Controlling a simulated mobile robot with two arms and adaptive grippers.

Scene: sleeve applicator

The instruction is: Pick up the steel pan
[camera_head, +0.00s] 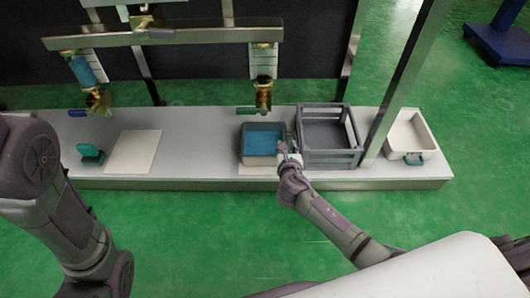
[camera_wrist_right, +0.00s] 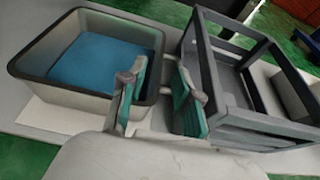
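A grey pan with a dark rim and blue contents (camera_head: 259,161) stands on the bench, left of a grey slatted crate. I take it for the steel pan. It also shows at the left of the right wrist view (camera_wrist_right: 70,102). My right gripper (camera_head: 288,152) is at the pan's right side, near its front corner. In the right wrist view its two teal-padded fingers (camera_wrist_right: 159,95) are apart, and the pan's right wall appears to lie between them. I cannot tell whether they touch it. My left arm is at the left of the head view; its gripper is not visible.
The grey crate (camera_head: 328,158) stands close on the right. A post rises beyond it, then a cream tray (camera_head: 409,134). Brass valves (camera_head: 263,62) hang from a beam above the bench. A pale mat (camera_head: 133,152) and a teal-handled tool (camera_head: 91,154) lie left.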

